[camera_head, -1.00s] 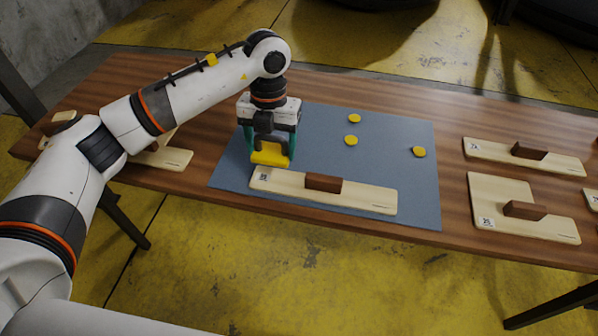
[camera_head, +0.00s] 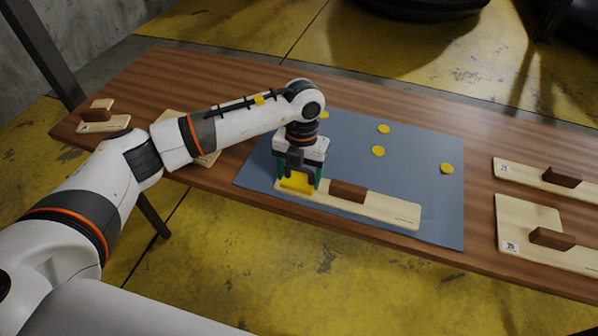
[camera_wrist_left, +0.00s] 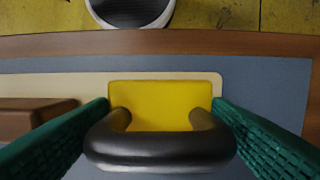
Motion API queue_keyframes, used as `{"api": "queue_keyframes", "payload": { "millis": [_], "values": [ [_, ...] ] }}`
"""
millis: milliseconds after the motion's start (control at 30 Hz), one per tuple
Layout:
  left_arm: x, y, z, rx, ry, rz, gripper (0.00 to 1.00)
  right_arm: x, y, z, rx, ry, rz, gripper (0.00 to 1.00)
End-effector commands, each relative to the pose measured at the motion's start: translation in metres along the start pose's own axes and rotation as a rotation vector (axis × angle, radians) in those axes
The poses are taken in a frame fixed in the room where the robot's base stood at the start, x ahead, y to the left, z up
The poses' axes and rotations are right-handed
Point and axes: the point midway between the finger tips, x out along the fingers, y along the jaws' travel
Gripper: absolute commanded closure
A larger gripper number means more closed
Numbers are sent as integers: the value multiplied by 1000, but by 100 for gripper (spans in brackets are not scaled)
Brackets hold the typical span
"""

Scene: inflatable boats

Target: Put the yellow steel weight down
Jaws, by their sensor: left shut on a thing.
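My left gripper (camera_head: 299,182) has its green fingers shut on the yellow steel weight (camera_head: 296,181), one finger on each side. In the left wrist view, the weight (camera_wrist_left: 160,98) is a yellow block with a thick dark handle (camera_wrist_left: 160,148) nearest the camera. The weight is over the left end of a long pale wooden board (camera_head: 380,209) with a brown block (camera_head: 348,191) on it. I cannot tell whether the weight touches the board. The board lies on a blue-grey mat (camera_head: 440,205). My right gripper is not in view.
Several yellow discs (camera_head: 378,151) lie on the mat behind the board. More pale boards with brown blocks (camera_head: 553,238) stand on the wooden table (camera_head: 478,245) at the right. Another board piece (camera_head: 103,127) is at the far left. The mat between board and discs is clear.

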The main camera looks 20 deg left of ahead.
Motion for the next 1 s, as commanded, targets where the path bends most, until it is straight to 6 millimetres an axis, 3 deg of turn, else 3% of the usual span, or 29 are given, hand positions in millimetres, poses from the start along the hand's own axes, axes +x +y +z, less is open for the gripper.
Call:
{"api": "queue_keyframes", "payload": {
  "millis": [33, 133, 533, 1000],
  "values": [
    [1, 0, 0, 0, 0, 0, 23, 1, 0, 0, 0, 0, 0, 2],
    [1, 0, 0, -1, 0, 0, 6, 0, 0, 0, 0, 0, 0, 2],
    [-7, 0, 0, -1, 1, 0, 6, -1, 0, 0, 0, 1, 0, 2],
    [-98, 0, 0, 0, 2, -1, 6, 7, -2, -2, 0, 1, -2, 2]
  ]
}}
